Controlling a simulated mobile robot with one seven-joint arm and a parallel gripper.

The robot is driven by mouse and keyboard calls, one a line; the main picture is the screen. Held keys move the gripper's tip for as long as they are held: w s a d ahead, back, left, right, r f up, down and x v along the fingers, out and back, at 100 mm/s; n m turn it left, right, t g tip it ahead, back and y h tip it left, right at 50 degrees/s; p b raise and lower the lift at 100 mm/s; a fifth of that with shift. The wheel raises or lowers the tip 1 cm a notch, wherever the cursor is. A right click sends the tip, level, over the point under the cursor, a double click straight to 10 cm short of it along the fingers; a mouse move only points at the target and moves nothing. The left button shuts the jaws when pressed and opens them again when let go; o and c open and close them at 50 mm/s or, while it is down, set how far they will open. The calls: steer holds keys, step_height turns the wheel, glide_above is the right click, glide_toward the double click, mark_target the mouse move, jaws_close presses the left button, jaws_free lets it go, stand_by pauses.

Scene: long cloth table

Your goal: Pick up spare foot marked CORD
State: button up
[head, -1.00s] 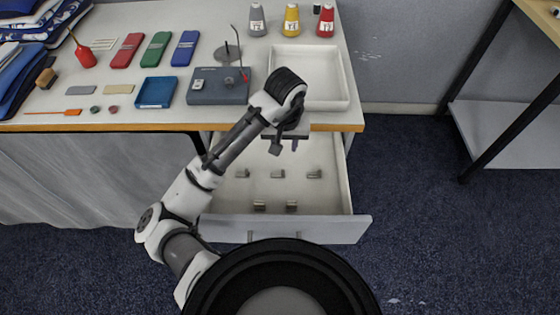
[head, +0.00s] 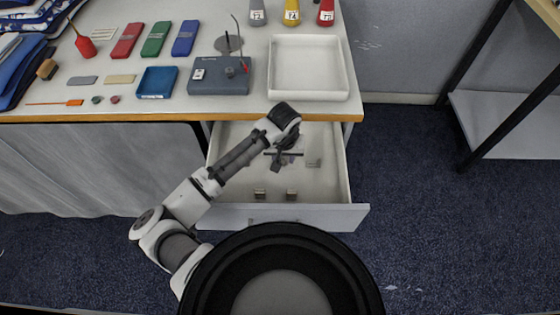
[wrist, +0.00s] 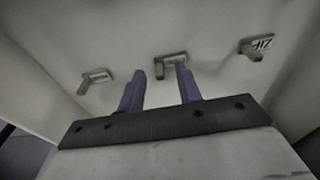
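Several small grey spare feet lie in the open drawer (head: 230,202). In the head view, a front pair (head: 259,194) (head: 291,195) and one at the right (head: 313,163) show; my arm hides others. The wrist view shows a left foot (wrist: 97,79), a middle foot (wrist: 172,65) and a right foot (wrist: 258,47). The right one bears dark letters, seemingly ZIP upside down. I cannot read CORD on any. My gripper (wrist: 160,71), also in the head view (head: 284,160), is open and empty above the drawer floor, its right fingertip in front of the middle foot.
The drawer's front panel (head: 330,217) and side walls surround the gripper. The table edge (head: 100,118) lies just behind. On the table stand a white tray (head: 308,96), a grey machine base (head: 215,88) and a blue tray (head: 157,96). The drawer floor around the front feet is clear.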

jaws_close()
stand_by(0.4)
